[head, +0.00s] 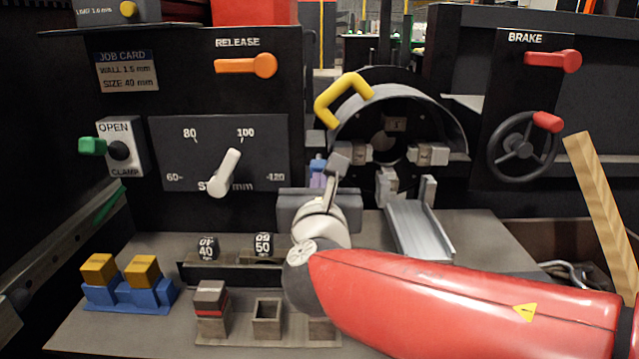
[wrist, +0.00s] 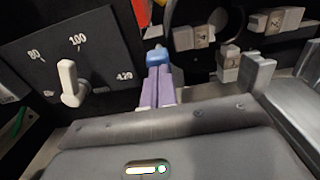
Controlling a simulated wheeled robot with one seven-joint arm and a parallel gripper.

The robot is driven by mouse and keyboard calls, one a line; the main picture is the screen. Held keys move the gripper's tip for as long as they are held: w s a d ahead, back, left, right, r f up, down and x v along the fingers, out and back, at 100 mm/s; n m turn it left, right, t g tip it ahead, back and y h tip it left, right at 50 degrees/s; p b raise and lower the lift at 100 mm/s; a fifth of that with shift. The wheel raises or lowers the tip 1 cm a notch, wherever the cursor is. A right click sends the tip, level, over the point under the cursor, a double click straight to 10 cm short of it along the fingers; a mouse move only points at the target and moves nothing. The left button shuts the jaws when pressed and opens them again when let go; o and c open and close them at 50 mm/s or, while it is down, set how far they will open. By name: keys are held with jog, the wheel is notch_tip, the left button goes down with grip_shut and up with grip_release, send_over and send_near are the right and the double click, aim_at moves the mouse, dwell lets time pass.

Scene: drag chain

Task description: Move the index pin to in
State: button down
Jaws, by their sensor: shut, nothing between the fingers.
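My gripper (head: 318,164) is in front of the dark panel, left of the round chuck (head: 398,108). In the wrist view its two purple fingers (wrist: 155,72) lie side by side, shut with nothing between them. A blue piece (wrist: 156,57) shows at their tips; I cannot tell whether it is part of the fingers or a knob behind them. I cannot pick out the index pin for certain; my gripper and arm cover part of the area below and left of the chuck.
A yellow handle (head: 343,97) stands at the chuck's upper left. A white dial pointer (head: 229,172) is left of my gripper. A metal chute (head: 418,230) lies to the right. An orange release lever (head: 246,65) and a brake wheel (head: 523,147) flank the chuck. Blocks stand on the front table.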

aim_at(319, 168)
dwell(0.3)
jog(key=w+b, duration=0.1)
jog(key=w, duration=0.1)
jog(key=shift+w+d+r+b, duration=0.1)
jog(key=shift+w+r+b, duration=0.05)
jog(key=shift+w+b, duration=0.2)
